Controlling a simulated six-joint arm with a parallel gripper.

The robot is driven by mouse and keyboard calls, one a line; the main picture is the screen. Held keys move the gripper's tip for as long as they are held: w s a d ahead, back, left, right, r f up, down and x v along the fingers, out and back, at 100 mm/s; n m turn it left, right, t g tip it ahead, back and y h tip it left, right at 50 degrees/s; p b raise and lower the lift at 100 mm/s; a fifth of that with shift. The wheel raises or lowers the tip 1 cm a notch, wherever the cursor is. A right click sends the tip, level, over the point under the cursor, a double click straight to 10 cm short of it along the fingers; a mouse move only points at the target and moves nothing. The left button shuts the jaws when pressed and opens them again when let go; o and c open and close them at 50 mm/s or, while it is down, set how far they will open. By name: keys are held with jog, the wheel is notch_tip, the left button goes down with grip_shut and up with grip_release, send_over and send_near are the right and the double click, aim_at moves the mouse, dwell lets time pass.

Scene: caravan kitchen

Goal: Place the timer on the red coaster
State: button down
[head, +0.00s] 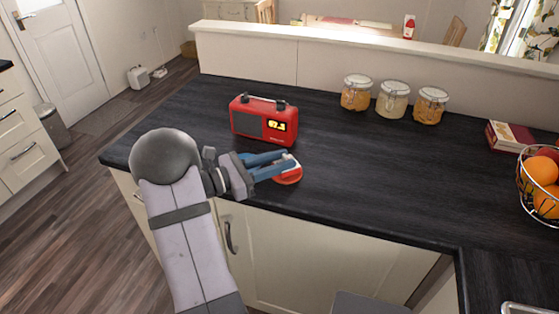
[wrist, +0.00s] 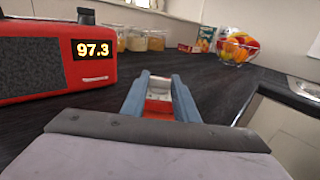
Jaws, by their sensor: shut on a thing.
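In the wrist view the timer (wrist: 159,84) sits between the fingertips, whitish on top. Red also shows between the fingers in the wrist view.
A red radio (head: 263,121) stands just behind my gripper, and at the left in the wrist view (wrist: 40,62). Three glass jars (head: 393,99) stand along the back. A wire fruit basket (head: 540,187) and books (head: 510,136) are at the right. The middle counter is clear.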

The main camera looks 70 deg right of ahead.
jog(key=shift+f, duration=0.15)
jog(key=c, duration=1.4)
grip_release()
jog(key=shift+r, duration=0.25)
jog(key=b+v, duration=0.2)
jog(key=v, duration=1)
